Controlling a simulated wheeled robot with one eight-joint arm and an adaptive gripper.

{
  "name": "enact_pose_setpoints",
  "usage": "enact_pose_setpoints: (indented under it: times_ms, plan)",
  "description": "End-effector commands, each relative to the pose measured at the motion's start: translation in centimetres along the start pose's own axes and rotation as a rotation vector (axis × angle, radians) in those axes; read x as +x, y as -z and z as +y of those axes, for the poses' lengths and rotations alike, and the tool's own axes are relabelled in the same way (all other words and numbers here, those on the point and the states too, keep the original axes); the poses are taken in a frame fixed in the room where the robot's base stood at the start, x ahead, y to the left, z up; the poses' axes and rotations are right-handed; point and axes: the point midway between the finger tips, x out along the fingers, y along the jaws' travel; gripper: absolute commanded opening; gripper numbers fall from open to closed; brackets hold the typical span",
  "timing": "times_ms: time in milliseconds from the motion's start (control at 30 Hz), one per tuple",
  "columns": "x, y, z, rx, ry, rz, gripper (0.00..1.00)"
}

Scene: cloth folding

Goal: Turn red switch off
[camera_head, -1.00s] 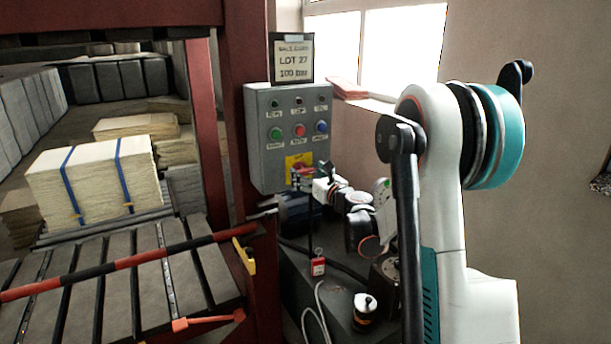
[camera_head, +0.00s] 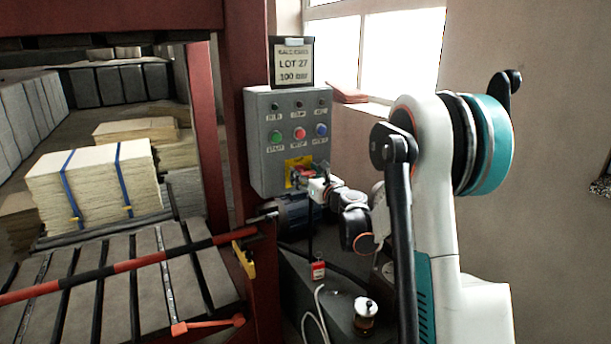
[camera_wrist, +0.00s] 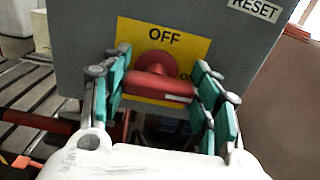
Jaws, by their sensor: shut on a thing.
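The red switch (camera_wrist: 158,82) is a rotary handle on a yellow plate (camera_wrist: 190,47) low on the grey control box. The plate reads OFF above the handle, with a partly hidden ON to the right. In the wrist view the handle bar lies about level. My gripper (camera_wrist: 160,88) has its teal-padded fingers at the two ends of the bar, shut on it. In the head view my gripper (camera_head: 303,178) is at the yellow plate (camera_head: 291,162) and hides most of the switch.
The grey control box (camera_head: 262,165) has green, red and blue buttons above. A red press frame (camera_head: 235,60) stands to its left, with bound stacks (camera_head: 95,180) inside. A small red tag (camera_head: 318,270) and a jar (camera_head: 365,312) are below.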

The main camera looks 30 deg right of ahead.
Motion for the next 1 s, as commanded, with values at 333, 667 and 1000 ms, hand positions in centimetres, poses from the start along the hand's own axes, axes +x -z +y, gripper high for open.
enact_pose_setpoints:
  times_ms: [333,667,1000]
  plan:
    - [0.01,-0.08,0.08,-0.146,0.0,0.0,0.32]
    - [0.01,-0.16,0.24,-0.442,0.0,0.0,0.32]
    - [0.01,-0.17,0.43,-0.766,0.0,0.0,0.32]
